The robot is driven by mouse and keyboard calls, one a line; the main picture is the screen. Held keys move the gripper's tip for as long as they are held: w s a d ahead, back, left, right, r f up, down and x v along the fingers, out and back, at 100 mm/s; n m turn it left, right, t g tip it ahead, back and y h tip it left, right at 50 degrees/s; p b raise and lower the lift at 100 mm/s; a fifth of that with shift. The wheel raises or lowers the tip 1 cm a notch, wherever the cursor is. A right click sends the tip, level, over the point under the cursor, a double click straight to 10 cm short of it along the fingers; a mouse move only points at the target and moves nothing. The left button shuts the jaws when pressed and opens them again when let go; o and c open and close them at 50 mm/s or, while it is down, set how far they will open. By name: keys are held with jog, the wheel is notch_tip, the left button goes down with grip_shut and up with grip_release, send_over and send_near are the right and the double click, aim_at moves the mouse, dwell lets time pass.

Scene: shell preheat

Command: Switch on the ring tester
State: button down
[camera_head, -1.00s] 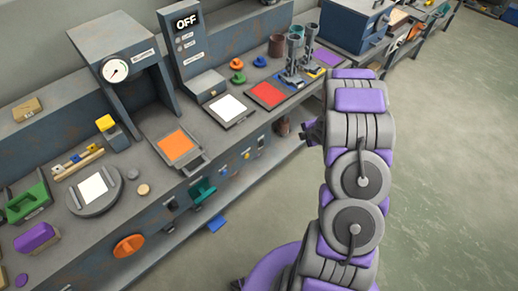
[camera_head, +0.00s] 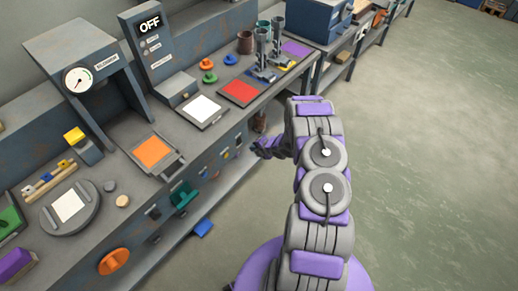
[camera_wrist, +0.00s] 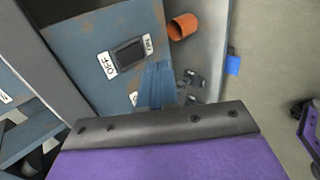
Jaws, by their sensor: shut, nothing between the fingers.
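A tall grey unit (camera_head: 142,50) with a dark display (camera_head: 150,24) reading OFF stands at the back of the bench; I cannot read a name on it. In the wrist view a dark rocker switch (camera_wrist: 128,53) sits on a worn blue-grey panel, with an OFF label (camera_wrist: 107,64) on its left and another small label on its right. My gripper (camera_head: 262,148) is shut and empty, beside the bench's front edge and apart from the bench as far as I can tell. Its purple and grey body fills the bottom of the wrist view.
The bench top holds an orange pad (camera_head: 152,152), a white pad (camera_head: 203,108), a red pad (camera_head: 240,92) and a gauge machine (camera_head: 72,48). An orange knob (camera_head: 114,262) and green handle (camera_head: 183,194) project from its front. Open floor (camera_head: 430,170) lies to the right.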

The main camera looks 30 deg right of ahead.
aim_at(240, 141)
jog(key=w+a+f+b, duration=0.1)
jog(key=w+a+f, duration=0.1)
jog(key=w, duration=0.3)
jog(key=shift+w+f, duration=0.2)
jog(key=shift+w, duration=0.15)
jog(key=shift+a, duration=0.1)
jog(key=shift+w+a+f+b, duration=0.15)
jog(key=shift+w+f+b, duration=0.15)
jog(key=shift+f+b, duration=0.1)
jog(key=shift+w+r, duration=0.15)
jog(key=shift+r, duration=0.05)
